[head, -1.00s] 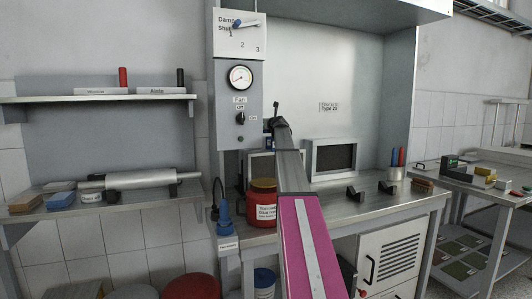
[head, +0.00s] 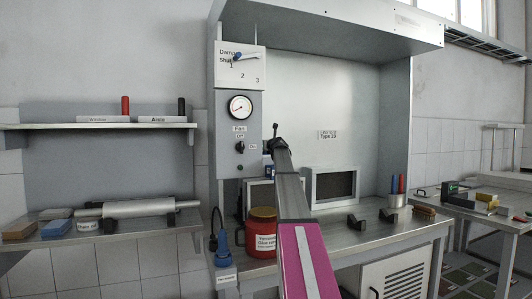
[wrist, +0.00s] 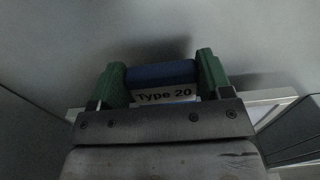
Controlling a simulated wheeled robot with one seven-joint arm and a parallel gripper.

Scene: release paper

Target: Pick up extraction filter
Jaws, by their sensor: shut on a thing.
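In the wrist view my gripper (wrist: 162,80) has its green fingers on the two ends of a blue handle (wrist: 160,73), with a white label reading "Type 20" (wrist: 164,95) beside it. The rest of the held thing is hidden by the gripper body. In the head view a light-framed panel (head: 259,196) stands at the back of the hood bench, partly behind my arm; a bit of blue shows at its top. Another framed panel with a dark face (head: 335,185) stands to the right. My gripper is hidden behind my arm in the head view.
A red jar (head: 261,230) stands on the bench left of my arm. Black supports (head: 356,221) and a cup of pens (head: 397,200) are to the right. The hood's back wall has a "Type 20" label (head: 327,134). A gauge and switch panel (head: 240,130) borders the left.

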